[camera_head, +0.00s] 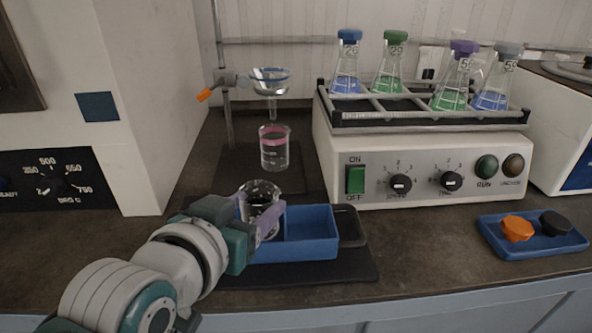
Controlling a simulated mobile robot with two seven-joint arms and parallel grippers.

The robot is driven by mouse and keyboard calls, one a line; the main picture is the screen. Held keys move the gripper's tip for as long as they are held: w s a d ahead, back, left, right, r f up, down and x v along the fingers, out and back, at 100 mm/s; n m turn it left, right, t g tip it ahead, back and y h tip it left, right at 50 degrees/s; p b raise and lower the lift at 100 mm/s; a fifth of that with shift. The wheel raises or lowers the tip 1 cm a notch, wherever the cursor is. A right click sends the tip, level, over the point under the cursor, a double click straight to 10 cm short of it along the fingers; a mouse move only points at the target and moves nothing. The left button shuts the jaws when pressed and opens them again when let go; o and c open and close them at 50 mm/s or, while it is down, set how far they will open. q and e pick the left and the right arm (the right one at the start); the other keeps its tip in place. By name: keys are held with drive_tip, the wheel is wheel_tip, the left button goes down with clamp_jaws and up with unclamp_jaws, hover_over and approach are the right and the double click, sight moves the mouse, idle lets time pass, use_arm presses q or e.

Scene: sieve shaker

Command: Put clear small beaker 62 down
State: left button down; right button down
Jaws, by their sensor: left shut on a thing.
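A clear small beaker (262,192) is upright between the purple fingers of my left gripper (262,218), which is shut on it. My arm comes in from the lower left. The beaker shows in front of the left part of a blue open tray (318,242) with a divider. I cannot tell whether its base touches anything, as the fingers hide its lower part. No number is readable on it. My right gripper is not in view.
Behind, a beaker with a pink band (274,150) is under a glass funnel (270,82) on a stand. A shaker (420,165) with several stoppered flasks stands at the back right. A blue tray with orange and black caps (534,246) lies right. Counter between the trays is clear.

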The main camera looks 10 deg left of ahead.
use_arm(q)
drive_tip(key=shift+f+b, duration=0.3)
drive_tip(key=shift+f, duration=0.9)
drive_tip(key=shift+f, duration=0.1)
drive_tip(key=shift+f, duration=0.15)
drive_tip(key=shift+c, duration=0.7)
unclamp_jaws()
